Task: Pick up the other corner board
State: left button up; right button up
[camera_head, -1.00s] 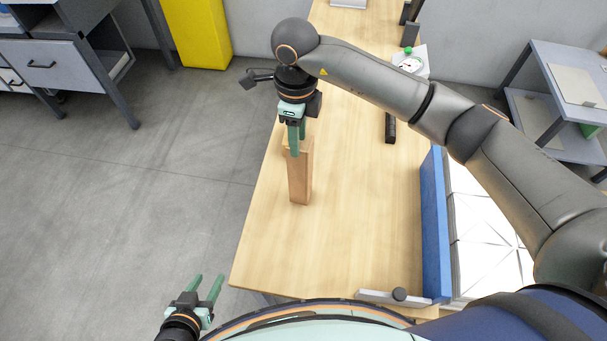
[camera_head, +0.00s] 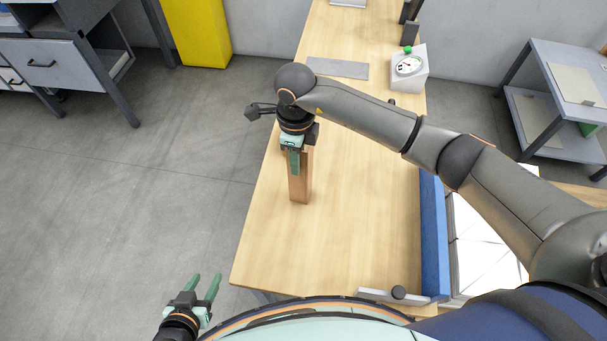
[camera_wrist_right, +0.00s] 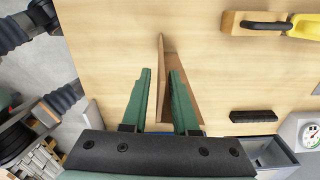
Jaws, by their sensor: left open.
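The corner board (camera_head: 301,187) is a brown L-shaped piece standing on the wooden table near its left edge. My right gripper (camera_head: 294,170) is above and over its upper part, pointing down. The right wrist view shows the board (camera_wrist_right: 186,103) from above, with one of its walls between the two green fingers of the right gripper (camera_wrist_right: 161,72). The fingers look apart, with gaps beside the wall. My left gripper (camera_head: 207,284) is open and empty over the floor at lower left. My right arm hides part of the table.
A blue panel (camera_head: 432,240) stands along the table's right side beside white stacks (camera_head: 484,235). A white dial box (camera_head: 409,72) and a grey plate (camera_head: 337,68) are at the back. A black bar (camera_wrist_right: 253,116) and a yellow tool (camera_wrist_right: 303,26) show in the wrist view.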

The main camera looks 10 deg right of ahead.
grip_shut()
dwell(1.1)
